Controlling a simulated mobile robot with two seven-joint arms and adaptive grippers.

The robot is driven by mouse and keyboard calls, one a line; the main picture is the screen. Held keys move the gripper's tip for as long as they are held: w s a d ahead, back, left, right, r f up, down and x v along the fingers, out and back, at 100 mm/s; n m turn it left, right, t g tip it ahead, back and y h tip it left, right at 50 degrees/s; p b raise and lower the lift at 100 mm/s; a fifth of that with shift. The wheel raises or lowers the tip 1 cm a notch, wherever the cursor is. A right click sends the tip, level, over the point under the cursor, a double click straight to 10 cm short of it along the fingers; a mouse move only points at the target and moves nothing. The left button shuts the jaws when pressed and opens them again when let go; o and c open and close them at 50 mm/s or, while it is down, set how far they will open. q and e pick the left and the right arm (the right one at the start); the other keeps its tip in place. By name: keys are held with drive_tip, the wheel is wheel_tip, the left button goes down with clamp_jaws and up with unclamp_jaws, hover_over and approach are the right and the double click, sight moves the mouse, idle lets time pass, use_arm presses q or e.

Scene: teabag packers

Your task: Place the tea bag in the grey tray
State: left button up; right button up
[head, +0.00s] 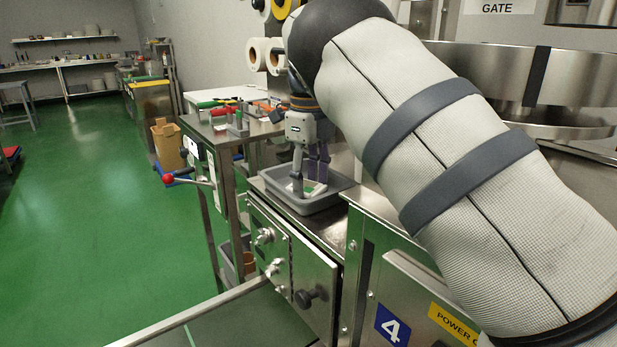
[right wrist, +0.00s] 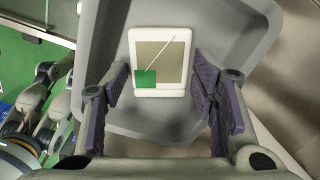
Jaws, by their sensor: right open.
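The grey tray (head: 322,200) stands on the steel cabinet top in the head view. The tea bag (head: 306,186), a white packet with a tan middle and a green tag, lies inside it. The tea bag shows clearly in the right wrist view (right wrist: 160,62), flat on the floor of the tray (right wrist: 230,30). My right gripper (head: 311,180) points down into the tray. In the right wrist view its fingers (right wrist: 167,92) are spread on either side of the tea bag's lower part, with gaps to both sides. My left gripper is not seen clearly.
A steel side table (head: 222,138) with red- and green-handled tools stands left of the tray. A lever with a red knob (head: 168,179) sticks out at its front. A steel rail (head: 200,315) crosses the foreground. Green floor lies open at left.

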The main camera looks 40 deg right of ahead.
sight(308, 187)
wheel_tip(308, 187, up, 8)
drive_tip(key=shift+f+b, duration=0.1)
drive_tip(key=shift+b, duration=0.3)
